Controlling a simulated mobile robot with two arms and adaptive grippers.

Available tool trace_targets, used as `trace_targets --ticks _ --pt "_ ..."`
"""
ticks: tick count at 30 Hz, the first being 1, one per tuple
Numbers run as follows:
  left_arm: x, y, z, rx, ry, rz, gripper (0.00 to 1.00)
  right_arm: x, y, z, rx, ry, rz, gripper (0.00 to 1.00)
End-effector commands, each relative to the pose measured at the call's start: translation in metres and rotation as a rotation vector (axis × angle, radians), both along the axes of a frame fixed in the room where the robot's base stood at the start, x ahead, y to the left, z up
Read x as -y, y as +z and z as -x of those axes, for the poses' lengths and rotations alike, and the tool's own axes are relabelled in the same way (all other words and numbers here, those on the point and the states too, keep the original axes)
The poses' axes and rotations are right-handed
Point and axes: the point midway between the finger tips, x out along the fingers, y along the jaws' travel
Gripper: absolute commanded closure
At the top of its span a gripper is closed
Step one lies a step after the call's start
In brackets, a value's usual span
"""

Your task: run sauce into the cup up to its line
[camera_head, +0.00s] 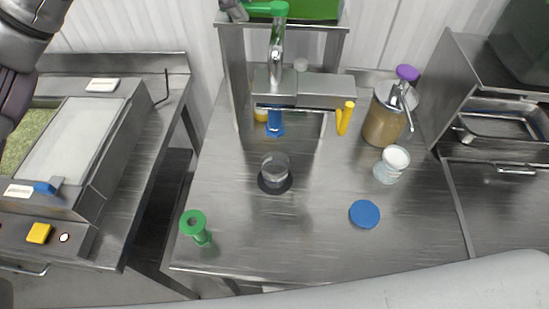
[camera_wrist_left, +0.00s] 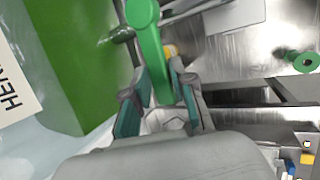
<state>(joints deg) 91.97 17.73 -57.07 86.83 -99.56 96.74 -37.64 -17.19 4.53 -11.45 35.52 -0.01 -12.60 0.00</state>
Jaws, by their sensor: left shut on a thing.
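A small clear cup (camera_head: 273,168) stands upright on a dark round pad (camera_head: 275,186) on the steel table, in front of the dispenser. Its line and any contents are too small to make out. My left gripper (camera_head: 236,9) is at the green lever. In the left wrist view, the lever (camera_wrist_left: 150,42) stands between the fingers of my left gripper (camera_wrist_left: 158,100), which is shut on it. My right gripper is not in view.
A jar of brown sauce (camera_head: 381,124) with a purple-topped pump and stacked white cups (camera_head: 390,170) stand right of the cup. A blue disc (camera_head: 365,214) lies at front right, a green-topped piece (camera_head: 196,228) at front left. Open table surrounds the pad.

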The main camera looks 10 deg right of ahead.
Motion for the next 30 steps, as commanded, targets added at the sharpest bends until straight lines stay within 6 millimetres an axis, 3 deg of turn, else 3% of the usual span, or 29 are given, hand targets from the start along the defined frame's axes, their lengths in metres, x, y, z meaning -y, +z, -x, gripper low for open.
trace_targets --ticks 13,30 --pt "0.0 -0.001 0.018 0.006 0.292 0.0 0.95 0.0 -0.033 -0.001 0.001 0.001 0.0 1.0" --pt "-0.002 0.001 0.02 0.004 0.35 0.0 0.95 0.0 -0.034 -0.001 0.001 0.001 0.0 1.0"
